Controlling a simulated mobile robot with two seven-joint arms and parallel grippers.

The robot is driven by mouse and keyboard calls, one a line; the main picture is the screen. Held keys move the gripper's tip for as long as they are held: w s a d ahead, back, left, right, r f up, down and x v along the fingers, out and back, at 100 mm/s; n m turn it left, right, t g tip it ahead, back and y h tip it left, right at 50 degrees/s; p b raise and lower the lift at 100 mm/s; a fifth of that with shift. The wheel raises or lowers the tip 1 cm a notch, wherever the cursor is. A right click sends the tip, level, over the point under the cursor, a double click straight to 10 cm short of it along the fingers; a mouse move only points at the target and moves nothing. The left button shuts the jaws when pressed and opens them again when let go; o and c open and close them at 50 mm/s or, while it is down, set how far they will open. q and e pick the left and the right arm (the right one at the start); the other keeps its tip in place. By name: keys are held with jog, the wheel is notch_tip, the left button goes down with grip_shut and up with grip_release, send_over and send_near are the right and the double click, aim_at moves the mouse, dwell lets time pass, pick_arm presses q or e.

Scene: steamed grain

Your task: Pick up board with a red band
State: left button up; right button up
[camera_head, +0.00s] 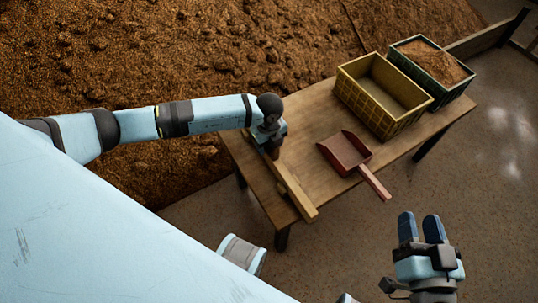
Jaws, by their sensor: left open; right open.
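A long narrow wooden board (297,194) lies along the left end of the wooden table. I cannot make out a red band on it; its far part is covered by my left gripper. My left gripper (272,150) is over the far end of the board, pointing down and open. Its fingertips are mostly hidden, and I cannot tell whether they touch the board. My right gripper (420,226) is open and empty, in front of the table's right side and away from the board.
The table (318,128) also holds a red scoop (346,150) with its handle past the front edge, an empty yellow crate (375,108) and a green crate (453,92) filled with brown grain. A large bed of brown grain (180,50) lies behind. Grey floor is clear in front.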

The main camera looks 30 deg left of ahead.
pick_arm(q)
grip_shut()
jog(key=shift+r, duration=0.1)
dwell(0.4)
